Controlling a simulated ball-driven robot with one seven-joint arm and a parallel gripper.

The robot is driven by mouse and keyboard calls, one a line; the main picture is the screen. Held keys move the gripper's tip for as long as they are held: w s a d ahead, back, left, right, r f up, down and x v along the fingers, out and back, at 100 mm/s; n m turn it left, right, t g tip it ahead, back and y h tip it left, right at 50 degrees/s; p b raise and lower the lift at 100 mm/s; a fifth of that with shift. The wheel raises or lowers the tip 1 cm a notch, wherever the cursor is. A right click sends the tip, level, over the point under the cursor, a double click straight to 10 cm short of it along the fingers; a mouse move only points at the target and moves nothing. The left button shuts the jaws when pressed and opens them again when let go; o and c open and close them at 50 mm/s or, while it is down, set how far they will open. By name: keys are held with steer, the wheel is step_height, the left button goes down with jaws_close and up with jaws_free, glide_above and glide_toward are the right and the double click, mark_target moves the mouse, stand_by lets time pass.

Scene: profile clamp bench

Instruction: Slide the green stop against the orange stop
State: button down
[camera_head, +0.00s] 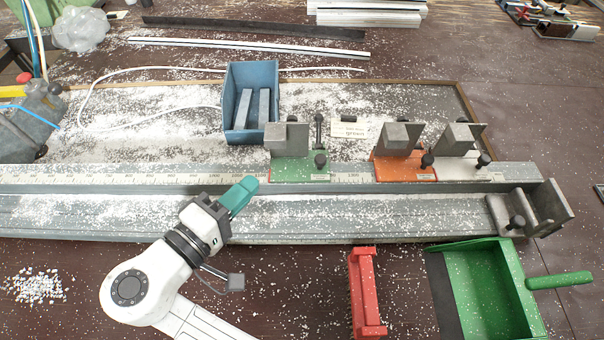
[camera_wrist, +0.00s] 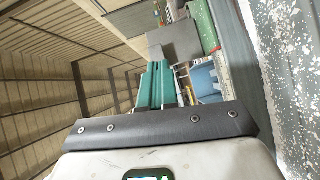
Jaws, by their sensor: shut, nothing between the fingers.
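The green stop (camera_head: 287,168) sits on the ruled rail in the camera_head view, with a grey block and a dark knob on it. The orange stop (camera_head: 401,168) sits further right on the same rail, with a clear gap between the two. My gripper (camera_head: 248,185) has teal fingers and is shut and empty. It is just left of the green stop's base, near the front edge of the ruled rail; I cannot tell whether it touches. In the wrist view the teal fingers (camera_wrist: 155,86) are together, with the grey and green stop (camera_wrist: 180,40) beyond them.
A white-based stop (camera_head: 465,160) stands close right of the orange stop. A blue bin (camera_head: 250,100) with grey bars is behind the green stop. A grey end bracket (camera_head: 530,208), a red object (camera_head: 365,290) and a green dustpan (camera_head: 490,290) are at front right. White chips litter the bench.

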mark_target(303, 178)
steer(key=w+d+f, duration=0.1)
steer(key=w+d, duration=0.1)
steer(key=w+d+f, duration=0.2)
steer(key=w, duration=0.1)
steer(key=w+d+f, duration=0.2)
steer(key=w, duration=0.1)
steer(key=shift+d, duration=0.35)
steer(key=shift+d+f+p, duration=0.15)
steer(key=shift+d+p, duration=0.15)
steer(key=shift+d, duration=0.8)
steer(key=shift+w+d+f, duration=0.15)
steer(key=shift+d+f, duration=0.05)
steer(key=shift+d, duration=0.4)
steer(key=shift+d, duration=0.1)
